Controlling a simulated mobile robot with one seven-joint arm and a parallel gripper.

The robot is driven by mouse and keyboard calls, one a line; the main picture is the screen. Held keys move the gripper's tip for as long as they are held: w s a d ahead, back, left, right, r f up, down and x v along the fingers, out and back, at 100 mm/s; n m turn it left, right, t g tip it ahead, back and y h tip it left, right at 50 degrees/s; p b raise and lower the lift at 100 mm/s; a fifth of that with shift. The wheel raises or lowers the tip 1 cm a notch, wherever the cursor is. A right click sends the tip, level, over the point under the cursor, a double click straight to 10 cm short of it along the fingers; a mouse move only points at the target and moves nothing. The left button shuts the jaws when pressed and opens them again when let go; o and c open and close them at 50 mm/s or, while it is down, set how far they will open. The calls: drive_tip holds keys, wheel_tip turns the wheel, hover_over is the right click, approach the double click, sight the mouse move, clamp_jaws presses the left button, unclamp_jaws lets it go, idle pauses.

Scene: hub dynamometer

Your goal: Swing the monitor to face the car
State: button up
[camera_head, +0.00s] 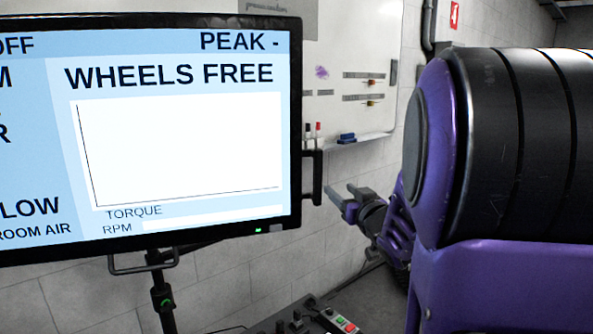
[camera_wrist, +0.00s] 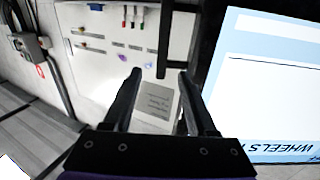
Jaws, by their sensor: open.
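The monitor (camera_head: 180,150) fills the left of the head view, its lit screen toward my camera, reading "WHEELS FREE". A dark upright handle (camera_head: 313,178) stands out from its right edge. My gripper (camera_head: 343,196) is open and empty, just right of the handle and apart from it in the picture. In the wrist view the monitor (camera_wrist: 265,80) is at right. A dark bar that looks like the handle (camera_wrist: 165,40) shows between and beyond the open fingertips of my gripper (camera_wrist: 160,76). I see no contact. The car is not in view.
A whiteboard (camera_head: 350,55) with markers and a blue eraser hangs on the wall behind. A stand pole (camera_head: 163,300) is under the monitor. A control box with coloured buttons (camera_head: 340,321) is at the bottom. My purple arm covers the right side of the head view.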

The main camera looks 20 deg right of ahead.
sight(314, 170)
drive_tip(key=w, duration=1.7)
drive_tip(key=shift+w+d, duration=0.15)
clamp_jaws()
idle(0.8)
